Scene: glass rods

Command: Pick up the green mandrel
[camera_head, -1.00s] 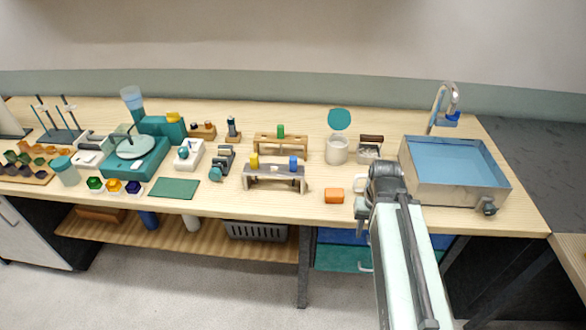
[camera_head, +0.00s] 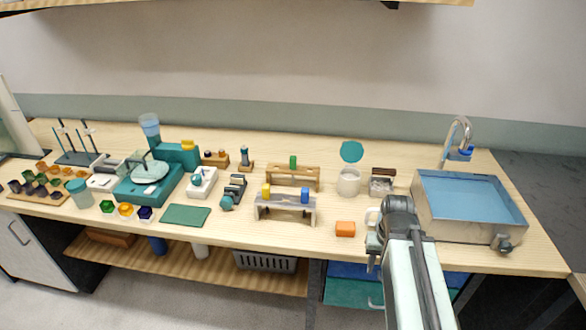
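A small green upright piece (camera_head: 293,161), which looks like the green mandrel, stands at the wooden rack (camera_head: 306,182) in the middle of the bench. A yellow piece (camera_head: 266,191) and a blue piece (camera_head: 305,195) stand at the grey rack (camera_head: 286,211) in front of it. My gripper (camera_head: 373,245) is at the bench's front edge, to the right of and nearer than both racks, apart from the green piece. Its fingers are small and partly hidden by my arm, so their opening cannot be made out.
An orange block (camera_head: 345,229) lies just left of my gripper. A white jar (camera_head: 348,182) with a teal lid behind it stands right of the racks. A metal basin (camera_head: 425,213) of blue water is beside my arm. Several tools and a green mat (camera_head: 186,215) lie left.

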